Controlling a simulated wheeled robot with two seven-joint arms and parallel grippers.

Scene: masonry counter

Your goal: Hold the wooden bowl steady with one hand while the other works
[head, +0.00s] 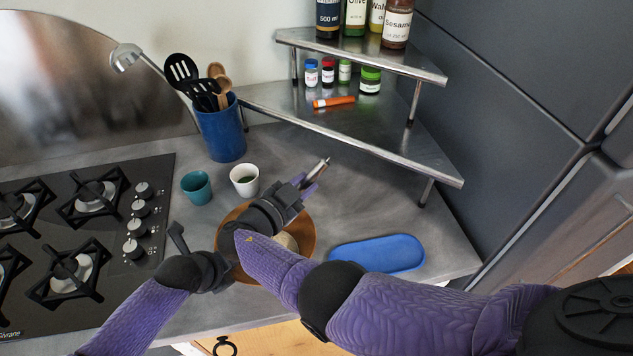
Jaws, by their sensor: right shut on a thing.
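The wooden bowl (306,228) stands on the grey counter, with its middle hidden behind my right arm. Something pale and rounded (287,242) shows inside it. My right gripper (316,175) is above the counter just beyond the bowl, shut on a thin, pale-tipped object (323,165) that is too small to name. My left gripper (222,264) is at the bowl's left rim. Its fingertips are hidden, so I cannot tell whether it grips the rim or only lies beside it.
A teal cup (196,187) and a white cup (244,180) stand behind the bowl. A blue utensil crock (221,135) is farther back. A blue tray (376,254) lies to the right, a stove (75,225) to the left. A metal corner shelf (400,150) holds bottles and jars.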

